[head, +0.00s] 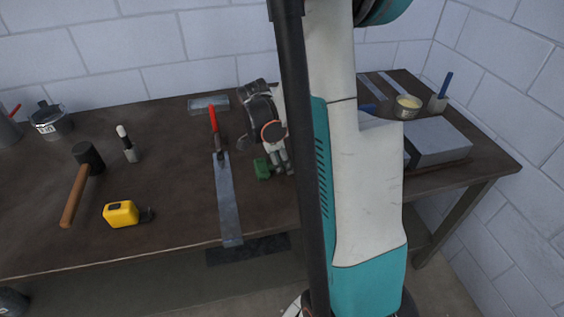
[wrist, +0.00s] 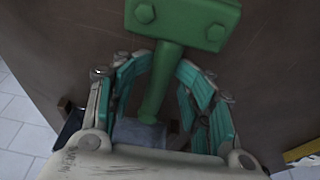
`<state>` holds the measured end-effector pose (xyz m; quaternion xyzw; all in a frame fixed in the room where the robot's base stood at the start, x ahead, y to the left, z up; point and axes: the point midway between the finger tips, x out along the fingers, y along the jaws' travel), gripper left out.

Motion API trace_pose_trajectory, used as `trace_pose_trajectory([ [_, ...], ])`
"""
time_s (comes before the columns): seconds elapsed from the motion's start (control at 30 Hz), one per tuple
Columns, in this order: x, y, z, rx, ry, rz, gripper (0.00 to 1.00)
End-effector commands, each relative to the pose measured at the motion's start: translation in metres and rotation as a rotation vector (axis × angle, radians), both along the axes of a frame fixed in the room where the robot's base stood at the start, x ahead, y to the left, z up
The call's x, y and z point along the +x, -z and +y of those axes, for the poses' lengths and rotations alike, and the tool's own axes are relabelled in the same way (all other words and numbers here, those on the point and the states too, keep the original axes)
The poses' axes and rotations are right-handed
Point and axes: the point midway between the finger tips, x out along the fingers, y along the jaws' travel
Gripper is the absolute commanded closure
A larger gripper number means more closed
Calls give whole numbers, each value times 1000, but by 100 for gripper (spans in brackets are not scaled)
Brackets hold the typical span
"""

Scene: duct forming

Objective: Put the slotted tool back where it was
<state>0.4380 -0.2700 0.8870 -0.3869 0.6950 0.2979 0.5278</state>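A green T-shaped tool with bolts on its crosspiece (wrist: 185,18) shows large in the wrist view. Its green shaft runs down between my fingers to a grey metal block at its near end. I take it for the slotted tool, but no slot shows clearly. In the head view its green part (head: 262,169) is low over or on the bench, just left of my fingers. My gripper (head: 283,168) points down at the bench. In the wrist view its teal-padded fingers (wrist: 162,75) stand either side of the shaft, with gaps visible. My arm hides part of the bench.
A red-handled tool (head: 214,120) and a long metal strip (head: 228,205) lie left of my gripper. Farther left are a yellow tape measure (head: 121,214), a mallet (head: 77,190) and a marker-like bottle (head: 127,147). A grey block (head: 440,140) is at right.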

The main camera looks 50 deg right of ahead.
Motion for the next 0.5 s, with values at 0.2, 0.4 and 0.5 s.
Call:
trace_pose_trajectory([
  [0.2,1,-2,1,1,-1,-2,61],
  [0.4,2,-24,2,0,-1,-2,61],
  [0.5,5,-46,7,0,-2,0,61],
])
